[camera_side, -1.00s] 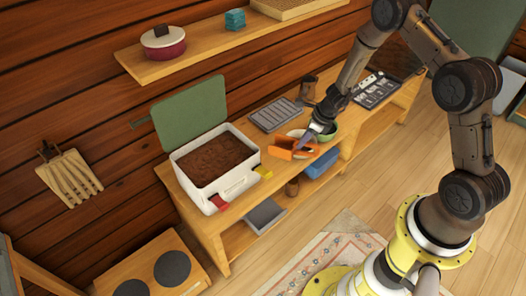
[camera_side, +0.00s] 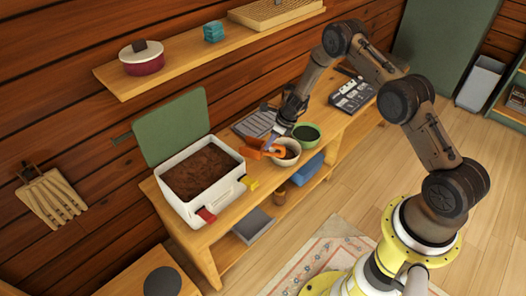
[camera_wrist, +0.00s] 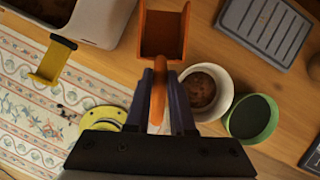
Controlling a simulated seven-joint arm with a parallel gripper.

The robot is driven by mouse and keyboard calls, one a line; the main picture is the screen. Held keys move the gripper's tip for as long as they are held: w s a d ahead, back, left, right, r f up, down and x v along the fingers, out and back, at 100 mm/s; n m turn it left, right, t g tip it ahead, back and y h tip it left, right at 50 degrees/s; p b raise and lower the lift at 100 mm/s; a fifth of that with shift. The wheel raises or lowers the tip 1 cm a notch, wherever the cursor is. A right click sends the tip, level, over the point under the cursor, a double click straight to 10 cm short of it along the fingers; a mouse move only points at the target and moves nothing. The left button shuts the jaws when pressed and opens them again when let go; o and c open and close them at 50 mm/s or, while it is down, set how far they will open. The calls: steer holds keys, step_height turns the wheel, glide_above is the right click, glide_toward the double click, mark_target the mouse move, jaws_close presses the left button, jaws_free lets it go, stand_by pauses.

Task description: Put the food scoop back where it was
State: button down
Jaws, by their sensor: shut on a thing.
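My gripper (camera_wrist: 162,90) is shut on the handle of the orange food scoop (camera_wrist: 163,32), which also shows in the side view (camera_side: 260,149). The scoop looks empty in the wrist view. In the side view my gripper (camera_side: 272,138) holds it by the cream bowl (camera_side: 289,161), between the bowl and the food bin. The bowl has brown food in it (camera_wrist: 201,92). The white food bin (camera_side: 218,190) is full of brown food, and its green lid (camera_side: 170,127) stands open. A green bowl (camera_side: 306,134) is beside the cream bowl.
A grey slatted tray (camera_side: 255,124) lies behind the bowls, also in the wrist view (camera_wrist: 264,32). Red (camera_side: 205,215) and yellow (camera_side: 249,182) latches stick out at the bin's front. A wall shelf (camera_side: 190,62) hangs above the bench.

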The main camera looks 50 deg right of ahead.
mark_target(263, 151)
steer(key=w+f, duration=0.1)
steer(key=f, duration=0.1)
steer(key=w+f, duration=0.1)
steer(key=w, duration=0.1)
steer(key=w+f, duration=0.1)
steer(key=f, duration=0.1)
steer(key=shift+w+d+f, duration=0.2)
steer(key=shift+d+f, duration=0.15)
steer(key=shift+d, duration=0.05)
steer(key=shift+f, duration=1.5)
steer(key=shift+f, duration=0.15)
steer(key=c, duration=0.8)
jaws_free()
steer(key=shift+o, duration=0.2)
